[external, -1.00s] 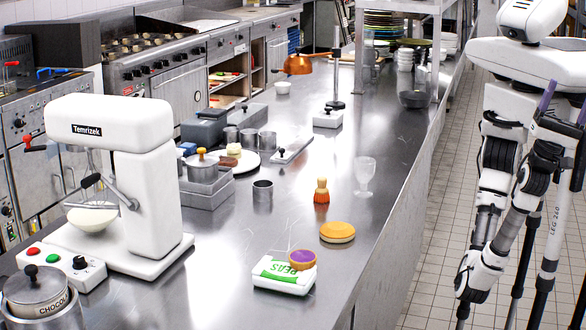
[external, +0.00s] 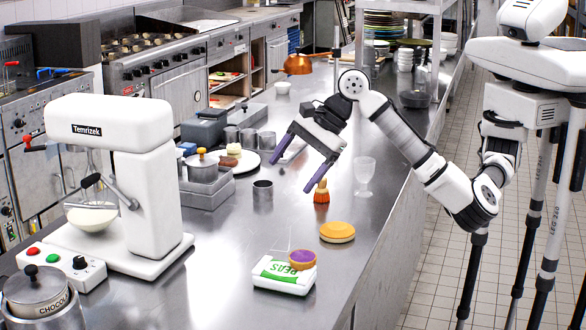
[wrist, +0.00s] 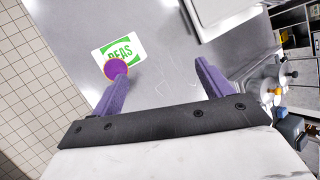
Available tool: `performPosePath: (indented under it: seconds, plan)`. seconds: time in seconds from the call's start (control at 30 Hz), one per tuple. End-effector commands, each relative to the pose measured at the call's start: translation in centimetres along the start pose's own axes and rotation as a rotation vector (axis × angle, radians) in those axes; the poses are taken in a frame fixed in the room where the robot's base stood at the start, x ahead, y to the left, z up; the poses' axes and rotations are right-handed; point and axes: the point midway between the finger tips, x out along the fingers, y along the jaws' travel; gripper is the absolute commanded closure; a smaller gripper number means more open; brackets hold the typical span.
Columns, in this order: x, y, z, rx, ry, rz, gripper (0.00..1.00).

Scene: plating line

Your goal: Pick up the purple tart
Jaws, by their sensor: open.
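The purple tart (external: 302,259) has a purple top and a tan crust. It sits on the right part of a white and green peas package (external: 268,283) near the counter's front edge. In the wrist view the tart (wrist: 116,68) shows beyond the left fingertip, on the lower part of the peas package (wrist: 128,45). My gripper (external: 290,174) has purple fingers spread wide with nothing between them. It hangs above the counter, behind the tart in the external view and well apart from it. In the wrist view its fingertips (wrist: 160,70) are far apart.
A white mixer (external: 130,180) stands at the left. The counter (external: 225,255) between mixer and package is clear.

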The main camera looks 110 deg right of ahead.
Motion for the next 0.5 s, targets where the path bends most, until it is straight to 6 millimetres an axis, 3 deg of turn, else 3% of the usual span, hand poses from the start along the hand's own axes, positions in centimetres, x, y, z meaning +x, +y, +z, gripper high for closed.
performPosePath:
  seconds: [0.1,0.2,0.33,0.5]
  plan:
    - [0.8,3.5,-0.8,0.163,0.109,0.237,0.22]
    - [0.8,5.1,-1.2,0.233,0.171,0.334,0.22]
    - [1.6,6.2,-1.5,0.261,0.201,0.372,0.22]
    - [4.6,7.4,-1.9,0.259,0.2,0.37,0.22]
